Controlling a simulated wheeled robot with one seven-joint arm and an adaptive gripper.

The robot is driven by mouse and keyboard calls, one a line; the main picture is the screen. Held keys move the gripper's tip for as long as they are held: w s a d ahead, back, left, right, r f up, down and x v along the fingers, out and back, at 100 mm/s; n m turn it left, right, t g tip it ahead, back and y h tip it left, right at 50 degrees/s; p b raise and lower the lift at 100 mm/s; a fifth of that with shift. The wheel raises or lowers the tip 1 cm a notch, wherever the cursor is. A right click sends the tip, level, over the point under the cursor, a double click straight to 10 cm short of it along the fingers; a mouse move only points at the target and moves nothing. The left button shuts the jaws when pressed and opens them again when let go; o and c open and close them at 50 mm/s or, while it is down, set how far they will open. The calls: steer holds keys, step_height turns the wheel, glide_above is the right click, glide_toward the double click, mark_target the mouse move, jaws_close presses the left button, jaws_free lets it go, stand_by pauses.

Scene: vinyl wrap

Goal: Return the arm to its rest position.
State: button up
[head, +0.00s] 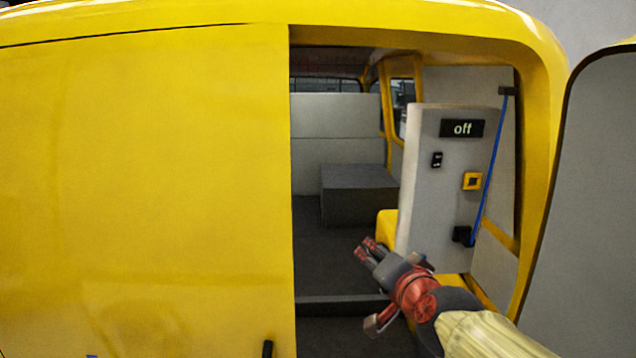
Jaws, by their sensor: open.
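My gripper (367,252) is open, with nothing seen between its fingers. It is at the yellow van's (150,180) side opening, in front of the dark floor inside. My arm reaches in from the lower right corner, with a red and dark wrist and a pale yellow sleeve. The gripper points up and to the left, beside the lower left edge of a grey cabinet (425,200). I cannot tell whether any part of the arm touches the cabinet or the van.
The cabinet has a display (462,128) reading "off", a small black switch (437,159), a yellow square fitting (472,181) and a blue cable (487,190). A dark grey box (358,192) stands deeper inside. A grey door panel (603,200) is at the right.

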steer(key=s+d+f+n+g, duration=0.2)
steer(key=s+f, duration=0.3)
steer(key=s, duration=0.4)
steer(key=s+d+f+n+g+h, duration=0.1)
steer(key=s+d+f+n+g, duration=0.1)
steer(key=s+f, duration=0.3)
steer(key=s+d+f+n+g+h, duration=0.1)
steer(key=s+d+f+n+g, duration=0.2)
steer(key=s, duration=1)
step_height(320, 180, down, 3)
steer(key=shift+s+f+g, duration=0.1)
steer(key=shift+s+g, duration=0.05)
steer(key=shift+g, duration=0.55)
steer(key=shift+a, duration=0.1)
